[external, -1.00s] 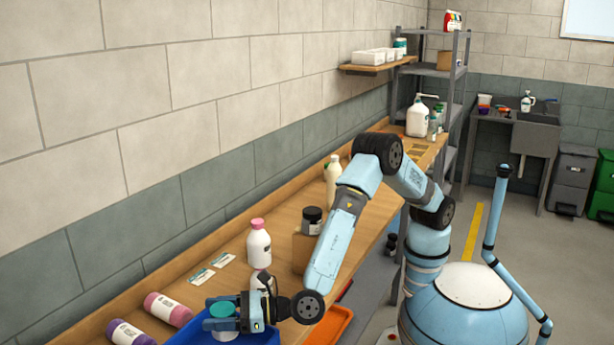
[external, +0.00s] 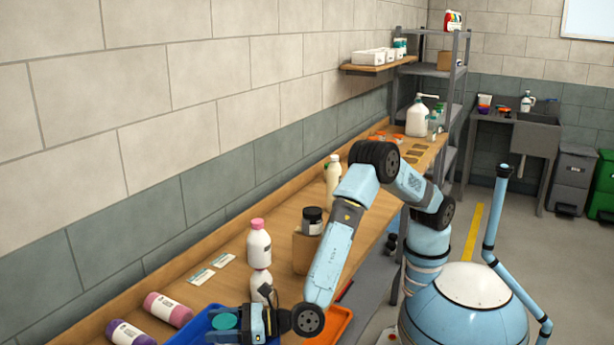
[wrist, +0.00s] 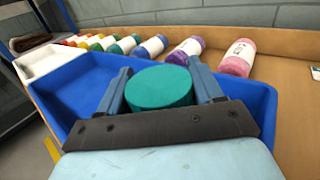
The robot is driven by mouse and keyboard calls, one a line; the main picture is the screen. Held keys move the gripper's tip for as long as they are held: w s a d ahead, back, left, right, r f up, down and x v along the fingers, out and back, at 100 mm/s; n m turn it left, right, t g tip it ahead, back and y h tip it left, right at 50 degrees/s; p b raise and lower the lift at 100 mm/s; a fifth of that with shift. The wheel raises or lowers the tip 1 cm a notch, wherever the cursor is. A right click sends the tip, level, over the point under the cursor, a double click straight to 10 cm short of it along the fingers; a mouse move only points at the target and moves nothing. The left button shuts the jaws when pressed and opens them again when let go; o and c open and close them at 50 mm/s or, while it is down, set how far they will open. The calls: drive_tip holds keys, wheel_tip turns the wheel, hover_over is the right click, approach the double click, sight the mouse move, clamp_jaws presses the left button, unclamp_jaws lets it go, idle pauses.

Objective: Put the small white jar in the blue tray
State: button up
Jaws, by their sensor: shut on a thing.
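The small jar shows its round teal lid (external: 226,321) in the external view, and the lid also fills the middle of the wrist view (wrist: 160,88). Its white body is mostly hidden by my gripper and the tray. My gripper (external: 228,324) is shut on the jar, with one finger on each side of the lid. The blue tray (external: 192,326) lies under and around the jar at the near end of the bench. Its blue wall also shows in the wrist view (wrist: 262,100). I cannot tell whether the jar touches the tray floor.
A pink bottle (external: 168,309) and a purple bottle (external: 130,335) lie left of the tray. A white bottle with a pink cap (external: 259,247) stands behind it. An orange tray (external: 334,325) is at right, and a brown box (external: 304,250) bears a dark jar (external: 312,221).

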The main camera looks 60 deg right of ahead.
drive_tip(key=o, duration=1.1)
drive_tip(key=shift+o, duration=0.2)
drive_tip(key=shift+r, duration=0.1)
drive_tip(key=shift+s+d+r, duration=0.1)
drive_tip(key=shift+r, duration=0.5)
drive_tip(key=v, duration=1.1)
drive_tip(key=shift+s+d+f, duration=0.1)
drive_tip(key=shift+s+d, duration=0.1)
drive_tip(key=shift+s, duration=0.1)
